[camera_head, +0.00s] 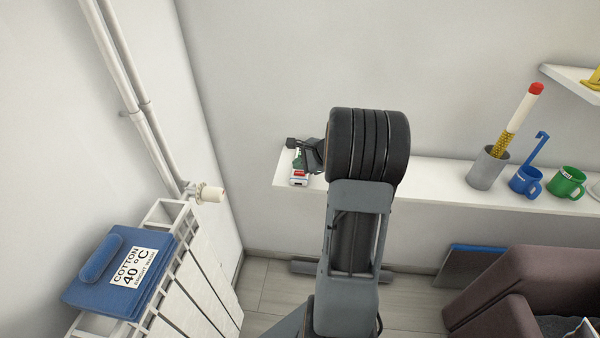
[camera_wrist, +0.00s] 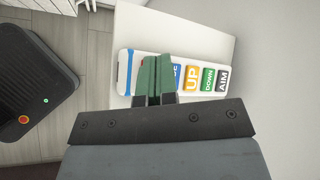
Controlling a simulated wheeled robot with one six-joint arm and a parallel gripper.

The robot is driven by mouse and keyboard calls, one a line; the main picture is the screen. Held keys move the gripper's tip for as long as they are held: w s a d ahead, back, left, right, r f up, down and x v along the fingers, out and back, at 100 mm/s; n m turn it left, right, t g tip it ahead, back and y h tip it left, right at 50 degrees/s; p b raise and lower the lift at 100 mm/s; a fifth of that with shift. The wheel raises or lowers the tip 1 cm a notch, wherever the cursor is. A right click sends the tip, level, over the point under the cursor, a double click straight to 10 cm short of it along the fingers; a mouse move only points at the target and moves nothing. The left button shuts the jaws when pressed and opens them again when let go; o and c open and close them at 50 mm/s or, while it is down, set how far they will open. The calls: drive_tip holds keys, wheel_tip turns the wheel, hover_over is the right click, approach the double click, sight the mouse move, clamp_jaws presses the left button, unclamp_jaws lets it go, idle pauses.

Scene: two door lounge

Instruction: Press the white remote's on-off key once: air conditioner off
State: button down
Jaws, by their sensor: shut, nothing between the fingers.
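The white remote (camera_wrist: 143,60) lies on the white shelf (camera_wrist: 195,38) near its end. In the wrist view its coloured keys read UP, DOWN and AIM, with a partly hidden blue key beside them and a blue mark at its left end. My gripper (camera_wrist: 155,60) has green fingers closed together over the left part of the remote, hiding the keys there. I cannot tell whether the tips touch it. No on-off key can be made out. In the head view, the remote (camera_head: 299,181) shows just below my gripper (camera_head: 299,158). No air conditioner is in view.
Along the shelf (camera_head: 440,181) stand a grey cup (camera_head: 488,168) with a red-tipped stick, a blue mug (camera_head: 524,181) and a green mug (camera_head: 567,184). A radiator (camera_head: 200,280) with a blue cloth (camera_head: 105,285) is at left. A dark sofa (camera_head: 520,285) is at right.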

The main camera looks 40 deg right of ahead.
sight(300, 174)
drive_tip(key=shift+r, duration=0.15)
drive_tip(key=shift+r+p, duration=1.9)
drive_tip(key=shift+r, duration=0.5)
